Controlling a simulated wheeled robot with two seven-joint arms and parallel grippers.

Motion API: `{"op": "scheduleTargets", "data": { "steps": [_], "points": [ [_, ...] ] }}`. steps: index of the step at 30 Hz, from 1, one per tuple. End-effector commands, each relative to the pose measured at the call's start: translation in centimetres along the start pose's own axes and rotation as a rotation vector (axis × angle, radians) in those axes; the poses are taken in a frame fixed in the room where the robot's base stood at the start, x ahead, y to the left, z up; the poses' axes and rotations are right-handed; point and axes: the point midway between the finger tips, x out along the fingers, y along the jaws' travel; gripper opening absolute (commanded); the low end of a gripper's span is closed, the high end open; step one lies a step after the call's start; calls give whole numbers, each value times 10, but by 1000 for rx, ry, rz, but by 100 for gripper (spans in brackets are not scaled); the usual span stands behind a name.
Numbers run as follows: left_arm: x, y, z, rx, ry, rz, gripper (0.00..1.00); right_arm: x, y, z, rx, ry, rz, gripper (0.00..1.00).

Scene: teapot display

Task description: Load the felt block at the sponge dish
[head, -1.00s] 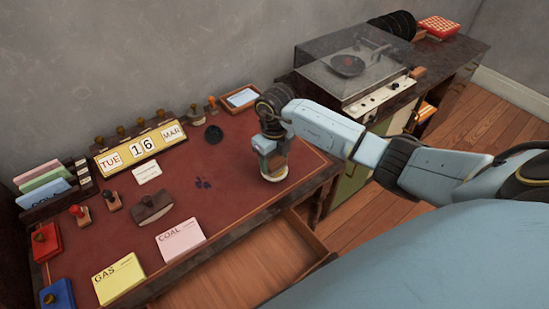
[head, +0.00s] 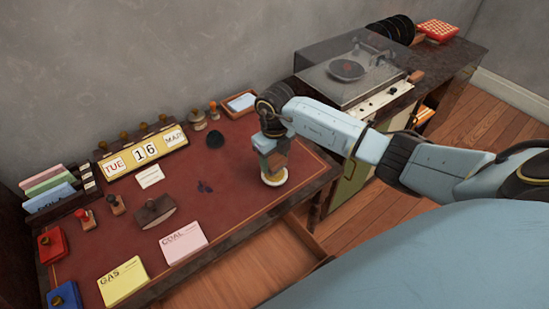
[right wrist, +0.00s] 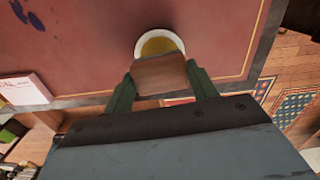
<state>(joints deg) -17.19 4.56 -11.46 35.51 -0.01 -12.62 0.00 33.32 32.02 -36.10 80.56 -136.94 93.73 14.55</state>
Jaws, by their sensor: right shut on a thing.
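My right gripper (head: 273,150) is shut on the felt block (right wrist: 160,75), a brown wooden-looking block. It also shows in the head view (head: 278,159), under the wrist. The sponge dish (head: 284,179) is a small round cream dish near the right end of the red desk top. In the right wrist view the dish (right wrist: 180,38), with a yellow sponge inside, lies just beyond the block, which covers part of it. The block is over or at the dish; I cannot tell whether it touches the sponge. My left gripper is not in view.
A brown rocker blotter (head: 154,211) and dark ink spots lie on the desk at mid-left. A yellow card pad (head: 122,283) and a pink card pad (head: 184,241) lie at the front edge. An open drawer (head: 245,280) juts out below. The desk around the dish is clear.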

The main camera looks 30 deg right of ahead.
Motion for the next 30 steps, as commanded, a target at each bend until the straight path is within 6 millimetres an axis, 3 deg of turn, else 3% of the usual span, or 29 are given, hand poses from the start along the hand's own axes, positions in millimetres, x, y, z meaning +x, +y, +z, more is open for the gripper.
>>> {"op": "scheduleTargets", "data": {
  "steps": [15, 30],
  "points": [
    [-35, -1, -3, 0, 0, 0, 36, -43, 0, 1, -1, -2, 0, 39],
    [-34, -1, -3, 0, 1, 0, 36, -42, 0, 0, -1, -1, 0, 39]
  ]
}}
